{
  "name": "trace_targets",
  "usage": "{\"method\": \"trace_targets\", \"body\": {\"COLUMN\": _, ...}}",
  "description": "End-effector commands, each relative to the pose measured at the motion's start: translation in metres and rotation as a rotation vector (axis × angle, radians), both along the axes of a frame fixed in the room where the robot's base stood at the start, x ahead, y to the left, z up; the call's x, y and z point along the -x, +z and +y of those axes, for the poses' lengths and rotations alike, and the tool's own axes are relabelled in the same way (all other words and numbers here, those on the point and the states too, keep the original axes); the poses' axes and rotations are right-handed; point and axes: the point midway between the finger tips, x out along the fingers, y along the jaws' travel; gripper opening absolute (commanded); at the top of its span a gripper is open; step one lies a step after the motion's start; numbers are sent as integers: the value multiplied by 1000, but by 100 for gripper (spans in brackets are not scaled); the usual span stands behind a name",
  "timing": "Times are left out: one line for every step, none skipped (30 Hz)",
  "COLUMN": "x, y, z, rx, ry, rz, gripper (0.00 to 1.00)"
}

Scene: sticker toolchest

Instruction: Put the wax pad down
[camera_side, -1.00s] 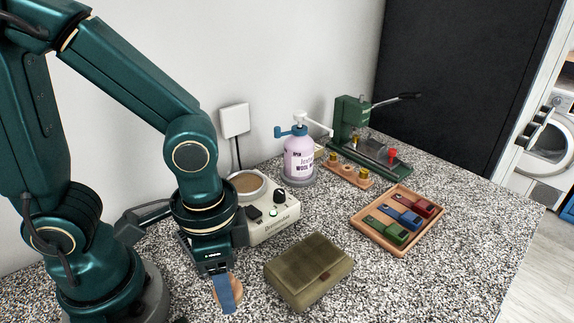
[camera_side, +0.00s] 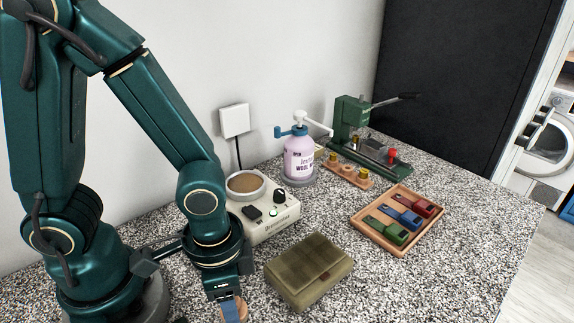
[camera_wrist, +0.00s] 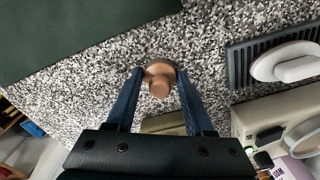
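The wax pad is a small round piece with a wooden knob (camera_wrist: 160,80) and a darker disc under it in the wrist view. In the side view a little of its wood (camera_side: 242,305) shows beside a blue finger at the bottom. My gripper (camera_wrist: 160,74) has its two blue fingers on either side of the pad, with their tips at its edges, and looks shut on it. In the side view my gripper (camera_side: 232,308) points down, low at the front of the counter. I cannot tell whether the pad touches the counter.
An olive box (camera_side: 308,268) stands just right of my gripper. A cream heater (camera_side: 270,222) with a round pot is behind it. A wooden tray (camera_side: 368,237) of stamps lies farther right. A slatted rack (camera_wrist: 240,65) shows in the wrist view. Speckled counter (camera_wrist: 110,65) is bare around the pad.

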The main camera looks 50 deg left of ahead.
Motion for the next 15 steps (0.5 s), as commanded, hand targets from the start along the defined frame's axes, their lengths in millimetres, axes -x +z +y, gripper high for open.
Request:
{"method": "trace_targets", "body": {"x": 0, "y": 0, "z": 0, "rx": 0, "ry": 0, "rz": 0, "gripper": 74}}
{"method": "trace_targets", "body": {"x": 0, "y": 0, "z": 0, "rx": 0, "ry": 0, "rz": 0, "gripper": 81}}
{"method": "trace_targets", "body": {"x": 0, "y": 0, "z": 0, "rx": 0, "ry": 0, "rz": 0, "gripper": 81}}
{"method": "trace_targets", "body": {"x": 0, "y": 0, "z": 0, "rx": 0, "ry": 0, "rz": 0, "gripper": 81}}
{"method": "trace_targets", "body": {"x": 0, "y": 0, "z": 0, "rx": 0, "ry": 0, "rz": 0, "gripper": 81}}
{"method": "trace_targets", "body": {"x": 0, "y": 0, "z": 0, "rx": 0, "ry": 0, "rz": 0, "gripper": 81}}
{"method": "trace_targets", "body": {"x": 0, "y": 0, "z": 0, "rx": 0, "ry": 0, "rz": 0, "gripper": 81}}
{"method": "trace_targets", "body": {"x": 0, "y": 0, "z": 0, "rx": 0, "ry": 0, "rz": 0, "gripper": 81}}
{"method": "trace_targets", "body": {"x": 0, "y": 0, "z": 0, "rx": 0, "ry": 0, "rz": 0, "gripper": 81}}
{"method": "trace_targets", "body": {"x": 0, "y": 0, "z": 0, "rx": 0, "ry": 0, "rz": 0, "gripper": 81}}
{"method": "trace_targets", "body": {"x": 0, "y": 1, "z": 0, "rx": 0, "ry": 0, "rz": 0, "gripper": 81}}
{"method": "trace_targets", "body": {"x": 0, "y": 1, "z": 0, "rx": 0, "ry": 0, "rz": -1, "gripper": 81}}
{"method": "trace_targets", "body": {"x": 0, "y": 2, "z": 0, "rx": 1, "ry": 0, "rz": -2, "gripper": 81}}
{"method": "trace_targets", "body": {"x": 0, "y": 3, "z": 0, "rx": 1, "ry": 0, "rz": -3, "gripper": 81}}
{"method": "trace_targets", "body": {"x": 0, "y": 6, "z": 0, "rx": 1, "ry": 0, "rz": -3, "gripper": 81}}
